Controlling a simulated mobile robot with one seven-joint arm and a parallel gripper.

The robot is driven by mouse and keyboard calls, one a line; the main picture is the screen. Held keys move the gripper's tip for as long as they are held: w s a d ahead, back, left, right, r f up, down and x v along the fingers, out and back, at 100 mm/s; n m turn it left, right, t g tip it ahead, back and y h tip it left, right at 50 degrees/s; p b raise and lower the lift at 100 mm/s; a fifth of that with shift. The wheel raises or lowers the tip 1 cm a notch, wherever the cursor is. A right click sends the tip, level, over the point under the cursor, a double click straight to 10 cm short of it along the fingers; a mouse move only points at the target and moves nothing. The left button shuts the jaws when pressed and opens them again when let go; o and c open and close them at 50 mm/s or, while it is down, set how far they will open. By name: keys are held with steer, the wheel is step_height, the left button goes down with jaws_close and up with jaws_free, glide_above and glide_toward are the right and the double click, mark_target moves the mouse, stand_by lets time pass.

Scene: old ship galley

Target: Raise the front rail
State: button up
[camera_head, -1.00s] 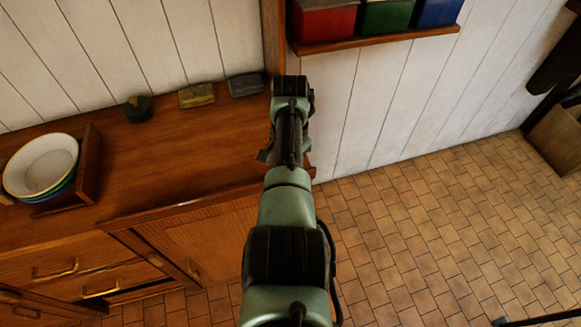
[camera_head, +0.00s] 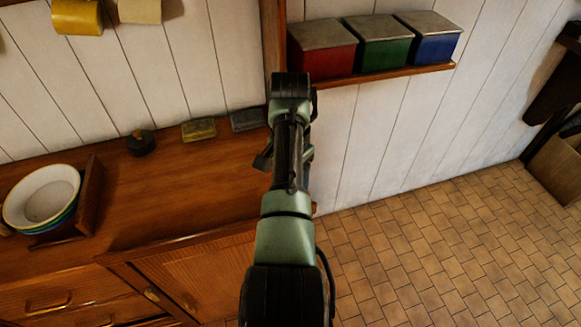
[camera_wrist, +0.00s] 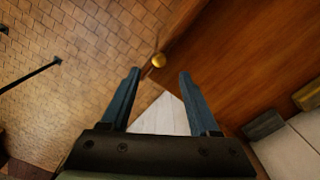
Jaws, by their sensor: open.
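I cannot clearly make out a separate front rail. The wooden counter (camera_head: 180,187) has a front edge that also shows in the wrist view, beside the counter top (camera_wrist: 245,50). In the head view my arm hides most of the gripper, which is over the right end of the counter. I cannot tell its height above the wood.
Stacked bowls (camera_head: 42,196) sit left, beside an upright wooden board (camera_head: 88,192). A dark round object (camera_head: 140,145), a yellowish block (camera_head: 199,129) and a grey block (camera_head: 248,120) lie along the wall. Red, green and blue boxes stand on a shelf (camera_head: 385,75). Tiled floor (camera_head: 430,255) is open at right.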

step_height(320, 180, up, 5)
stand_by(0.3)
stand_by(0.4)
steer(key=w+d+r+n+t, duration=0.1)
steer(key=w+r+n+t, duration=0.1)
steer(key=w+r+t, duration=0.75)
step_height(320, 180, up, 17)
steer(key=s+n+t, duration=0.2)
steer(key=s+t, duration=0.1)
steer(key=t, duration=0.3)
steer(key=s+r+n+t, duration=0.3)
steer(key=s+r+t, duration=0.9)
steer(key=s+r, duration=1.1)
steer(key=shift+s+a+n, duration=0.15)
steer(key=shift+s+n, duration=0.15)
steer(key=shift+s, duration=0.2)
